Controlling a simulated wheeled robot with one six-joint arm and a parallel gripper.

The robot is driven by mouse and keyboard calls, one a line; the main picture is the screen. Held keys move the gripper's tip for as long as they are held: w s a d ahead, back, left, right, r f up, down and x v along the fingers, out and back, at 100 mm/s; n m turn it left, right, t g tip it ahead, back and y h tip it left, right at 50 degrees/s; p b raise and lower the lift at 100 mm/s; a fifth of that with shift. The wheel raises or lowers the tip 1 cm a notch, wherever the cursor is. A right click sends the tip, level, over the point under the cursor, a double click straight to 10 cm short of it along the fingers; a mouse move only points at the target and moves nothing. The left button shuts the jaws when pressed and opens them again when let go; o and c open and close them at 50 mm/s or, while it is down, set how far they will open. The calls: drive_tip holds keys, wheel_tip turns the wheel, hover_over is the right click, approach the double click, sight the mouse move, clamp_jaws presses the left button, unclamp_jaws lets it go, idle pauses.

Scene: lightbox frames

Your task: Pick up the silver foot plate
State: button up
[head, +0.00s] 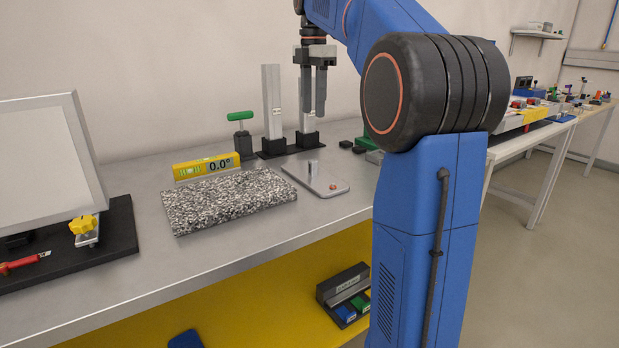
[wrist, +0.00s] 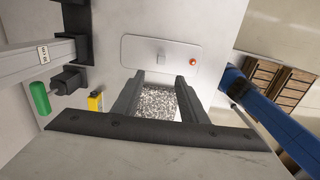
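The silver foot plate (head: 327,187) is a flat, rounded rectangle lying on the grey bench, with a short upright stud and a small reddish dot near one end. In the wrist view the plate (wrist: 140,47) lies just beyond the fingertips, with its stud seen end-on near the middle. My gripper (head: 313,108) points down, raised above the bench behind the plate. In the wrist view my gripper (wrist: 160,84) is open, with nothing between its fingers; the granite slab shows through the gap.
The speckled granite slab (head: 229,200) lies left of the plate, with a yellow digital level (head: 206,166) behind it. Upright silver posts (head: 272,102) and a green-handled tool (head: 241,135) stand at the back. A tilted panel (head: 45,155) is at far left. The bench front is clear.

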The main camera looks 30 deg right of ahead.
hover_over(313, 161)
drive_tip(key=f, duration=1.1)
drive_tip(key=shift+w+d+f, duration=0.1)
drive_tip(key=shift+w+d, duration=0.1)
drive_tip(key=shift+w, duration=0.15)
drive_tip(key=shift+s+a+f, duration=0.1)
drive_tip(key=shift+f, duration=1.25)
drive_tip(key=shift+s+f, duration=0.1)
drive_tip(key=shift+f, duration=1.2)
clamp_jaws()
